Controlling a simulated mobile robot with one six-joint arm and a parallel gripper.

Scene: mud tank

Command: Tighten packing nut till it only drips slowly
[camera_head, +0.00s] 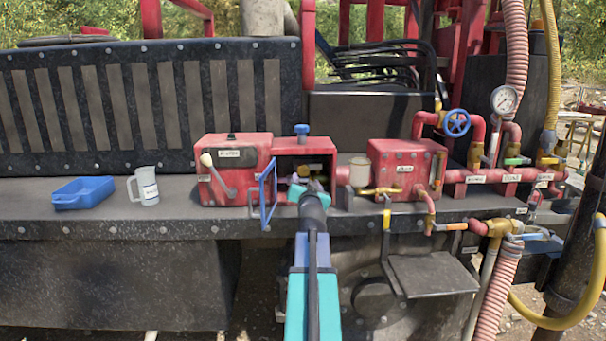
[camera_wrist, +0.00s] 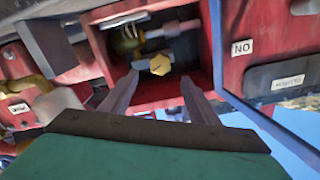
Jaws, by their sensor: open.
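A brass hex nut (camera_wrist: 160,65) sits inside a dark recess in a red housing, on a grey rod or shaft. It is seen nearly end-on in the wrist view. I take it to be the packing nut. My gripper (camera_wrist: 159,88) is open and empty, with one finger on each side below the nut and apart from it. In the head view my gripper (camera_head: 318,183) is at the mouth of the red box (camera_head: 294,147) and partly hides what is inside. No drip can be made out.
A blue-framed door (camera_head: 268,192) stands open just left of my gripper. A red pump box (camera_head: 392,160) with brass pipes is to the right. A clear jug (camera_head: 147,186) and blue tray (camera_head: 83,191) stand on the left ledge. A blue handwheel (camera_head: 456,123) is further right.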

